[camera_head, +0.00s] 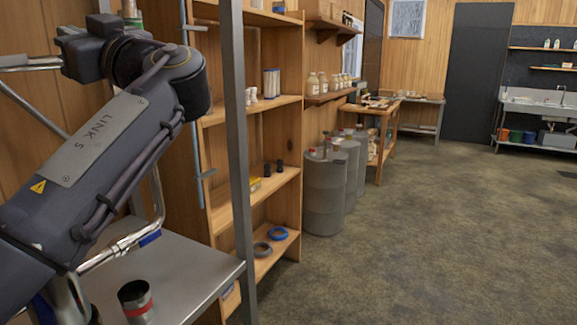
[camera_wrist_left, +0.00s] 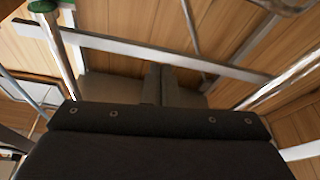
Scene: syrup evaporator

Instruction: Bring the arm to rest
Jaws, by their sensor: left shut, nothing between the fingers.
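My left arm rises from the lower left in the head view, close to the camera, and bends at the wrist back to the left. My left gripper shows in the left wrist view (camera_wrist_left: 159,82) as two dark fingers behind a wide dark housing. They are shut with nothing between them. Wood panelling, metal bars and pipes lie beyond the fingers. In the head view the dark wrist end is near the top left, above a steel table (camera_head: 195,275), and the fingertips cannot be made out. My right gripper is not in view.
A grey metal post (camera_head: 236,140) stands just right of my arm. A dark cup with a red band (camera_head: 136,300) is on the steel table below. Bent metal pipes (camera_head: 125,243) run behind the arm. Wooden shelves (camera_head: 285,180) and grey drums (camera_head: 324,195) stand farther right; the floor there is clear.

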